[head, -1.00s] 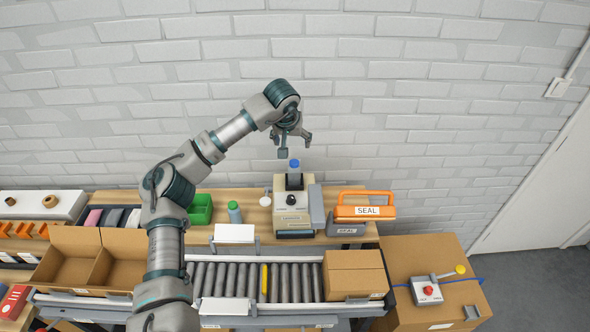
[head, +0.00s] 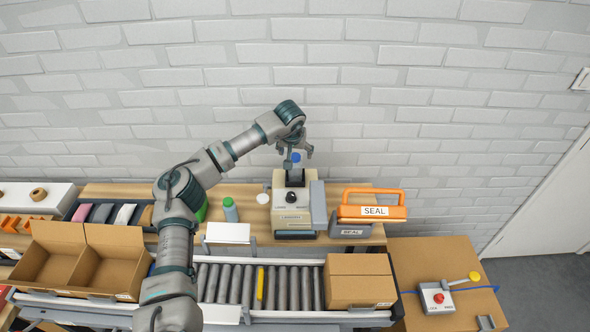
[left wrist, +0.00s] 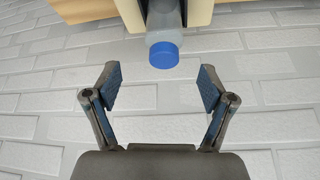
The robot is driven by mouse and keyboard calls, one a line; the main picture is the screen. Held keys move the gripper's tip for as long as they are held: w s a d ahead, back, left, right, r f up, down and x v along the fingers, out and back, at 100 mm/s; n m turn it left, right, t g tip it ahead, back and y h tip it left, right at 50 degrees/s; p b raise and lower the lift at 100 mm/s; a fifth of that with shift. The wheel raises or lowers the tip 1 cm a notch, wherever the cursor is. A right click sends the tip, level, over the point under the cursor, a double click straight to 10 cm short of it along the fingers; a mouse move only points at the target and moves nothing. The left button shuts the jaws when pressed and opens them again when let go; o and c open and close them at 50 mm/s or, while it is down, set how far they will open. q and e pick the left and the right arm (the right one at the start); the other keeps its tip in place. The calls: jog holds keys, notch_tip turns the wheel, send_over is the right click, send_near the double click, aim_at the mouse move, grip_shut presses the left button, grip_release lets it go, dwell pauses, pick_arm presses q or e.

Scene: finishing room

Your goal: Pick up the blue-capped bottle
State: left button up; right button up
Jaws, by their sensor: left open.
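The blue-capped bottle (head: 295,160) stands in the dark slot at the top of a beige machine (head: 293,206) on the bench. In the left wrist view its blue cap (left wrist: 164,55) and part of its grey body show between the machine's pale sides. My left gripper (head: 295,154) is open and empty, right at the cap in the head view. In the left wrist view its two fingers (left wrist: 160,88) are spread to either side, with the cap ahead of the gap between them. My right gripper is not in view.
An orange-handled sealer (head: 371,212) stands close on the right. A roller conveyor (head: 240,287) with a closed carton (head: 358,282) runs in front. A brick wall (head: 420,100) is behind.

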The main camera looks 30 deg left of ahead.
aim_at(297, 157)
pick_arm(q)
jog(key=x, duration=0.3)
jog(key=shift+w+f, duration=0.2)
jog(key=shift+f, duration=0.05)
jog(key=f, duration=0.1)
jog(key=w+a+f, duration=0.1)
jog(key=f, duration=0.2)
jog(key=shift+w+a+p, duration=0.15)
jog(key=shift+a+p, duration=0.2)
jog(key=shift+p, duration=0.05)
jog(key=shift+w+f, duration=0.3)
jog(key=shift+f, duration=0.2)
jog(key=shift+d+r, duration=0.1)
jog(key=shift+d, duration=0.1)
jog(key=shift+s+r, duration=0.1)
jog(key=c, duration=1.2)
